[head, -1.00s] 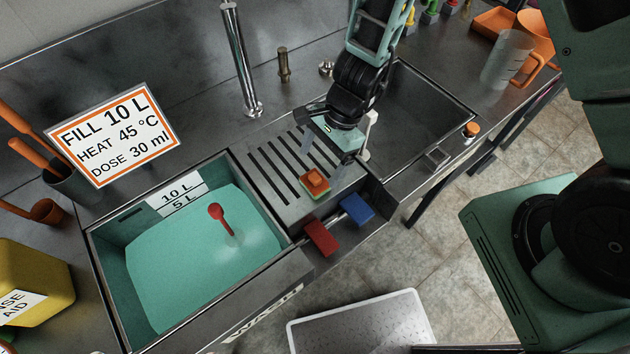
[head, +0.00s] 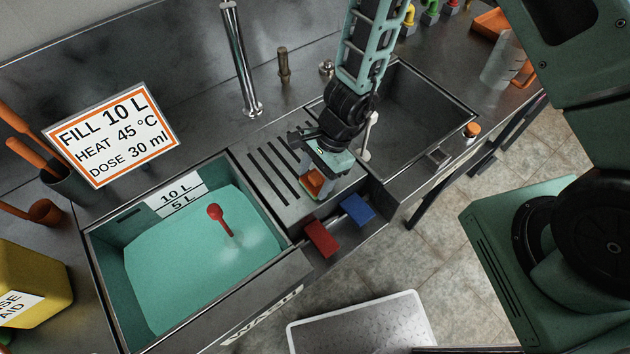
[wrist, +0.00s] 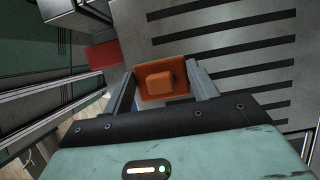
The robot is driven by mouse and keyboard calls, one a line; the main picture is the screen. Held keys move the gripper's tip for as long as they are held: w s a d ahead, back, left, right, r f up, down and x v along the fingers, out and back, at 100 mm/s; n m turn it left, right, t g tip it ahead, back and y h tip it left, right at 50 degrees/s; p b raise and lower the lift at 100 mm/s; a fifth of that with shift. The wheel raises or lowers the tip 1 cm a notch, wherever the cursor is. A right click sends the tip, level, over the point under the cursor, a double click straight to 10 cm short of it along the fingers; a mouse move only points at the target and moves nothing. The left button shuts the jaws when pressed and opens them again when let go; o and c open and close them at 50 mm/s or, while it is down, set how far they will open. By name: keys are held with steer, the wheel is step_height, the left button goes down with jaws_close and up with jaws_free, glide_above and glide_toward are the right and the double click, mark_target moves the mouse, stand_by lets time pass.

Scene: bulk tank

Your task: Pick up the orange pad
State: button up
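The orange pad (head: 312,184) lies on the slotted steel drainboard between the two basins, near its front edge. In the head view my gripper (head: 318,182) is right above it and hides part of it. In the wrist view the pad (wrist: 163,80), with a raised orange block on top, sits between my two fingers (wrist: 160,88). The fingers are apart, one on each side, and a narrow gap seems to show beside the pad. I cannot tell how far down the fingertips reach.
A red block (head: 322,238) and a blue block (head: 357,209) are just in front of the drainboard. The left basin (head: 118,262) holds teal liquid and a red-knobbed stick (head: 221,220). A tap (head: 238,60) stands behind.

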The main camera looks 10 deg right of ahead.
mark_target(315, 177)
steer(key=shift+c, duration=0.4)
step_height(315, 177, up, 10)
steer(key=shift+r+p, duration=0.1)
steer(key=shift+p, duration=0.95)
